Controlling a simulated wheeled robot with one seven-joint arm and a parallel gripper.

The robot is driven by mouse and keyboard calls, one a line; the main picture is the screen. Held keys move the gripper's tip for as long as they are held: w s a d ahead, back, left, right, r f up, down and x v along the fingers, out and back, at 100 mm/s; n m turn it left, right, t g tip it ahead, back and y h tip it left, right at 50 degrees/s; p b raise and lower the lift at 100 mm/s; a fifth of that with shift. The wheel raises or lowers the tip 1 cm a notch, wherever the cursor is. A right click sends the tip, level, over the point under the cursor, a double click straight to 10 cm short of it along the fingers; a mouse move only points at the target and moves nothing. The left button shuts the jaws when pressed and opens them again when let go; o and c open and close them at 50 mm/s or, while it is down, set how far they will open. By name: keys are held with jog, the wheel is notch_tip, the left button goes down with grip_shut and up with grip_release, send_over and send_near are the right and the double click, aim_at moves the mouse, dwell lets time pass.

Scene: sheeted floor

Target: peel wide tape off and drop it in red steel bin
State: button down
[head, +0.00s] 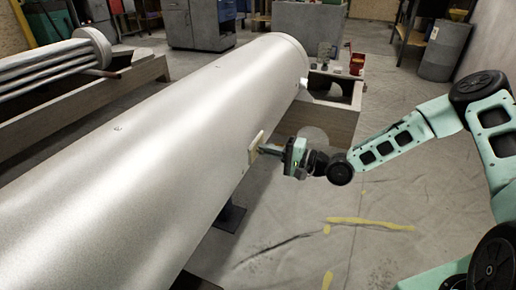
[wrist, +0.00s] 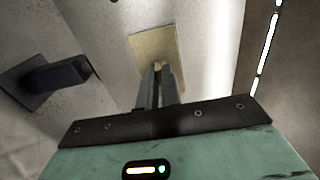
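The wide tape (head: 256,146) is a beige rectangular patch on the right side of a large silvery cylinder (head: 150,130). In the wrist view the tape (wrist: 153,42) lies beyond my fingertips. My gripper (head: 263,150) points left at the tape. In the wrist view my gripper's fingers (wrist: 158,70) are close together, with their tips over the tape's lower part. Whether they pinch the tape is not clear. A small red container (head: 357,63), perhaps the red steel bin, stands on a low bench beyond the cylinder's far end.
The low bench (head: 335,118) also holds several small items near the red container. A dark support (head: 231,214) stands under the cylinder. Another rack with pipes (head: 50,70) is at the left. The floor (head: 300,235) in front of my arm is clear, with yellow marks and a dark crack.

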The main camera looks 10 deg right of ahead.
jog(key=shift+s+d, duration=0.15)
jog(key=shift+d, duration=0.15)
jog(key=shift+s+d, duration=0.2)
jog(key=shift+d, duration=0.1)
jog(key=shift+s+d, duration=0.25)
jog(key=shift+s+d+p, duration=0.3)
jog(key=shift+s+d, duration=0.1)
jog(key=shift+d, duration=0.2)
jog(key=shift+s+d, duration=0.2)
jog(key=shift+d, duration=0.05)
jog(key=shift+s+d, duration=0.2)
jog(key=shift+d, duration=0.1)
jog(key=shift+s+d, duration=0.1)
dwell(0.3)
jog(key=p+v, duration=0.1)
jog(key=v, duration=0.3)
dwell(0.5)
